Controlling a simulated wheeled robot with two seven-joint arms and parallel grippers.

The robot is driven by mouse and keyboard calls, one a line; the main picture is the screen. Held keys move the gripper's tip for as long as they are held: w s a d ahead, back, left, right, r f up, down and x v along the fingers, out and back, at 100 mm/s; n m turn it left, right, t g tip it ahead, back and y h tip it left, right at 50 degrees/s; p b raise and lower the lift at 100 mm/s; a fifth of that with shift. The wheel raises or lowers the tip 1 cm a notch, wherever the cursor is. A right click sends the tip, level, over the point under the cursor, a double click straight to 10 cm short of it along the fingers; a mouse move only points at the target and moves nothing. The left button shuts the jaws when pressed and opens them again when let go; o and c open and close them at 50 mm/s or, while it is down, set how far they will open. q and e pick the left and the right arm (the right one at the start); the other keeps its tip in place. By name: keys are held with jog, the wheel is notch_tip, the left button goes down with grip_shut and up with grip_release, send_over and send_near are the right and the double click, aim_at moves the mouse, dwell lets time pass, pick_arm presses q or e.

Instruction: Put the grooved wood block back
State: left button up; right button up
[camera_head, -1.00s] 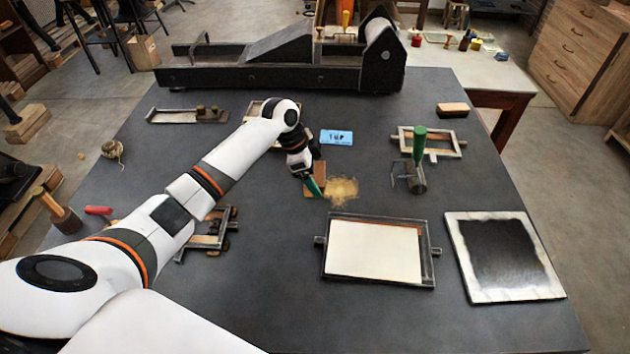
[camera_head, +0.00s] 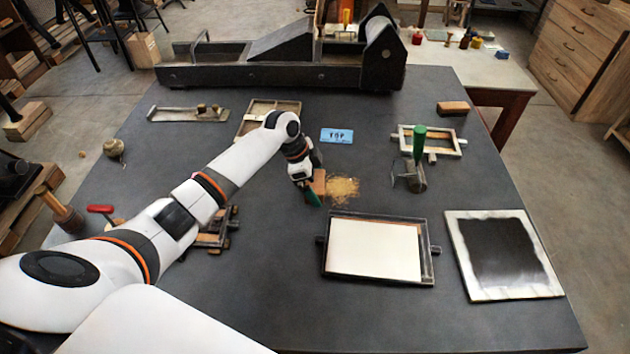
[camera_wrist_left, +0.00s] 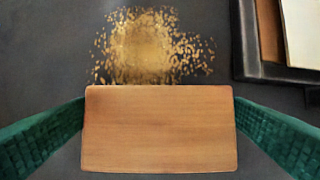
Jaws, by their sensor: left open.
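The wood block (camera_wrist_left: 160,130) lies between the green fingers of my left gripper (camera_wrist_left: 160,135) in the left wrist view. The fingers stand on either side of it, close to its ends, and the gripper is open. No groove can be made out on its top face. In the head view the block (camera_head: 319,182) shows as a small brown patch, partly hidden by my left gripper (camera_head: 312,190). My right gripper is not in view.
Wood shavings (camera_head: 345,190) lie beside the block. A framed white sheet (camera_head: 375,248) and a dark panel with a pale border (camera_head: 505,255) lie to the right. A blue card (camera_head: 337,136) lies behind. A green-handled tool (camera_head: 419,145) stands at right.

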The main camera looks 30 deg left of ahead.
pick_arm(q)
jog(key=b+v, duration=0.2)
jog(key=v, duration=1)
